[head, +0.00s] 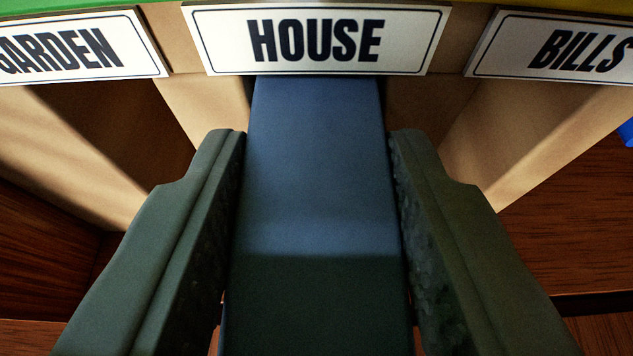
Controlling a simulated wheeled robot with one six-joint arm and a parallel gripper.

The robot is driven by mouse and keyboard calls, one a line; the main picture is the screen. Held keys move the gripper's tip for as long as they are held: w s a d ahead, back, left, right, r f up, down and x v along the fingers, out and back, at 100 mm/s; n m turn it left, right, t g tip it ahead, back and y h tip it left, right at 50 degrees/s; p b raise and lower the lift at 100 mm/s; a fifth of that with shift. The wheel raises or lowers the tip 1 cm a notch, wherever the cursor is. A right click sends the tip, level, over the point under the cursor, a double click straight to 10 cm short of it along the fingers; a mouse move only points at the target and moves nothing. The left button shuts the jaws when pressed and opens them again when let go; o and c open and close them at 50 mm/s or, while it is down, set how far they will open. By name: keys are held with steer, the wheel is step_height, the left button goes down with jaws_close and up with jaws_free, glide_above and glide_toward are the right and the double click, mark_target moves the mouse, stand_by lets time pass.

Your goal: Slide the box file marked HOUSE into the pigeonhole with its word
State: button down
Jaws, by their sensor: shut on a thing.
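A blue box file (317,190) stands between the two dark green fingers of my gripper (318,150), which is shut on it. Its far end reaches in under the white HOUSE plate (317,40), into the pigeonhole below that word. How deep it sits is hidden by the plate and the shade. The near part of the file runs out of the picture at the bottom. No word shows on the part of the file in view. My fingertips are just in front of the pigeonhole's opening.
The GARDEN plate (75,48) is over the pigeonhole on the left, the BILLS plate (565,48) over the one on the right. Pale wooden dividers (200,105) flank the HOUSE opening. A bit of a bright blue thing (627,132) shows at the right edge.

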steer(key=shift+w, duration=0.65)
steer(key=c, duration=0.9)
jaws_free()
steer(key=shift+o, duration=0.3)
steer(key=shift+s+r, duration=0.1)
steer(key=shift+s, duration=0.05)
steer(key=v, duration=1.7)
